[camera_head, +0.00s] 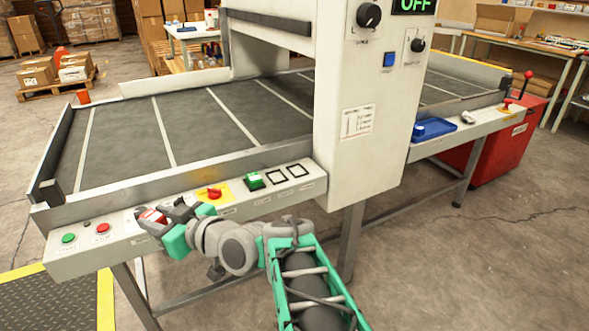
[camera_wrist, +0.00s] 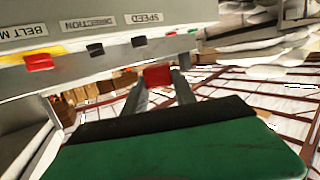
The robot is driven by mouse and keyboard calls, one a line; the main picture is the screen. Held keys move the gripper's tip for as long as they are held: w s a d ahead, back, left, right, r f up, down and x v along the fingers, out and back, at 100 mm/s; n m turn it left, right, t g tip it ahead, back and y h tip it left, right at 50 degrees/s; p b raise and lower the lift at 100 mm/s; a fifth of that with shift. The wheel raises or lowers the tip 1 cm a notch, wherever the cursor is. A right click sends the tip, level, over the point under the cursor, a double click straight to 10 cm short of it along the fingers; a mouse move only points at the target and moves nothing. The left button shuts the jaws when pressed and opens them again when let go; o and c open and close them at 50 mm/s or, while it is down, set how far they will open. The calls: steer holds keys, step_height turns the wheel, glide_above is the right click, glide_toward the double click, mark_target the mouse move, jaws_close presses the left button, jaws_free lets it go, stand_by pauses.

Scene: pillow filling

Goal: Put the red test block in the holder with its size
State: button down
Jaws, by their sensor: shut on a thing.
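The red test block (camera_head: 151,215) is between the fingers of my gripper (camera_head: 158,217), in front of the panel's left part in the head view. In the wrist view the red block (camera_wrist: 157,75) sits between the fingertips, which are shut on it. Two black-outlined squares, a left one (camera_head: 275,174) and a right one (camera_head: 298,170), lie to the right on the panel and look empty. A green block (camera_head: 253,180) sits left of them. My gripper is well left of these squares. Any size markings are too small to read.
A red switch (camera_head: 214,193) on a yellow plate lies between my gripper and the squares. Green (camera_head: 68,238) and red (camera_head: 103,228) buttons are at the panel's left end. A white machine housing (camera_head: 360,130) rises beyond the squares. A blue tray (camera_head: 433,129) lies farther right.

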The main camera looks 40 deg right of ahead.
steer(key=s+d+r+m+h+p, duration=0.1)
steer(key=d+r+m+h+p, duration=0.15)
steer(key=d, duration=0.95)
steer(key=s+d+r+m+h+p, duration=0.1)
steer(key=d+r+m+h+p, duration=0.15)
steer(key=d, duration=0.85)
steer(key=s+d+r+m+h+p, duration=0.1)
steer(key=s+d+h, duration=0.1)
steer(key=s+d, duration=0.45)
steer(key=s+d+r+m+h, duration=0.1)
steer(key=s+d+h, duration=0.15)
steer(key=d, duration=0.75)
steer(key=b, duration=0.3)
glide_above(279, 180)
steer(key=shift+y, duration=0.25)
step_height(279, 180, down, 10)
steer(key=shift+s+a+r, duration=0.1)
steer(key=shift+s, duration=0.05)
step_height(279, 180, down, 3)
steer(key=shift+f+b, duration=0.1)
steer(key=shift+b, duration=0.45)
steer(key=c, duration=1.3)
jaws_free()
steer(key=shift+f, duration=0.1)
steer(key=shift+o, duration=1.4)
